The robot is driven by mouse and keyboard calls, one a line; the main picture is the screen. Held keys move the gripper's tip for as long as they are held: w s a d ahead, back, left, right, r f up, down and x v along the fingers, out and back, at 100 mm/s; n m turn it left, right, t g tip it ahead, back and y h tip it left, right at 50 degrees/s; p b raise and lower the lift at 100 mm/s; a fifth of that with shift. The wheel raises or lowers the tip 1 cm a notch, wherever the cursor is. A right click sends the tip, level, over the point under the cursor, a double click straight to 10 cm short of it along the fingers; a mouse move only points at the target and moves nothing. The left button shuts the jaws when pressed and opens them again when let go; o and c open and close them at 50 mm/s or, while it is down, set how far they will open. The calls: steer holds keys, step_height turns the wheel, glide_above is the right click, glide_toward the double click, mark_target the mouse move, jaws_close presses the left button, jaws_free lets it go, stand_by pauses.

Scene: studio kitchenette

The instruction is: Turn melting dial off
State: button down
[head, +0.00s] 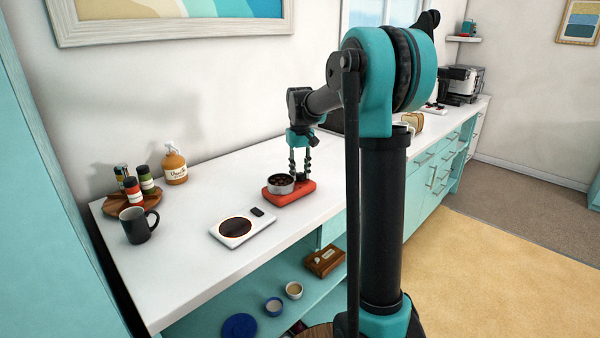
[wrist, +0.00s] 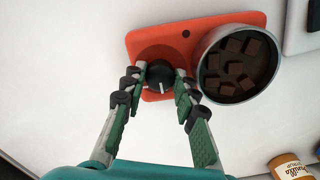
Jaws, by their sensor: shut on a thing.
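The melting dial (wrist: 160,76) is a black round knob with a white pointer line, on the red-orange melting base (wrist: 150,37). The base also shows in the head view (head: 307,187), on the white counter. A grey pot (wrist: 264,92) with brown chocolate chunks sits on the base, to the right of the dial in the wrist view and to its left in the head view (head: 280,189). My gripper (wrist: 158,80) is shut on the dial, one finger on each side. In the head view my gripper (head: 300,177) points down at the base and hides the dial.
A white hot plate (head: 232,240) with a dark round top lies on the counter near the base. A dark mug (head: 134,228), a wooden tray (head: 112,203) of spice jars and an orange pump bottle (head: 175,165) stand farther left. Bowls and a wooden box (head: 325,260) sit on the shelf below.

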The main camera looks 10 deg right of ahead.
stand_by(0.4)
steer(key=c, duration=1.2)
jaws_free()
steer(key=shift+o, duration=0.2)
